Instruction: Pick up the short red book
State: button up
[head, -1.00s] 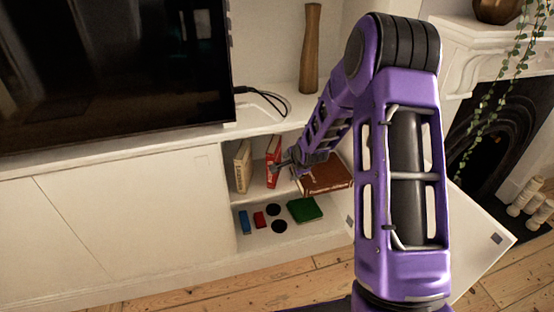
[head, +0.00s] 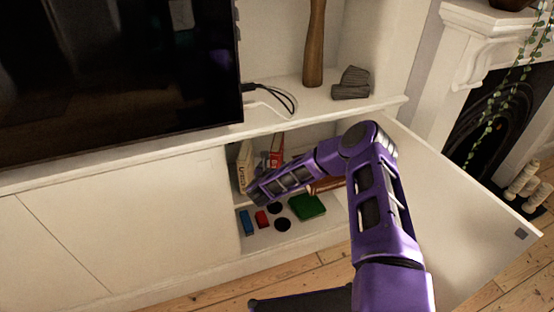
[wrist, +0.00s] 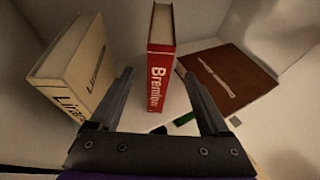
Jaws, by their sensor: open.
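A red book (wrist: 157,78) with a white-lettered spine stands upright on the cabinet's upper shelf. It also shows in the head view (head: 276,146), partly hidden by my arm. My gripper (wrist: 159,74) is open, with one finger on each side of the red spine in the wrist view. No finger visibly touches the book, and I cannot tell how deep the fingers reach. In the head view my gripper (head: 263,162) is inside the open cabinet, in front of the books.
A cream book (wrist: 75,68) stands close on the left. A brown-red book (wrist: 232,76) lies flat on the right. The lower shelf holds a green box (head: 307,206), a blue item (head: 246,222), a small red item (head: 262,219) and black discs. The open cabinet door (head: 450,215) stands at right.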

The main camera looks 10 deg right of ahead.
aim_at(277, 145)
jog(key=w+d, duration=0.1)
jog(key=w, duration=0.2)
jog(key=w+d+b, duration=0.1)
jog(key=w, duration=0.2)
jog(key=w+d, duration=0.1)
jog(key=w, duration=0.3)
jog(key=shift+w+d+f, duration=0.2)
jog(key=shift+w, duration=0.3)
grip_shut()
dwell(0.9)
jog(key=shift+r, duration=0.15)
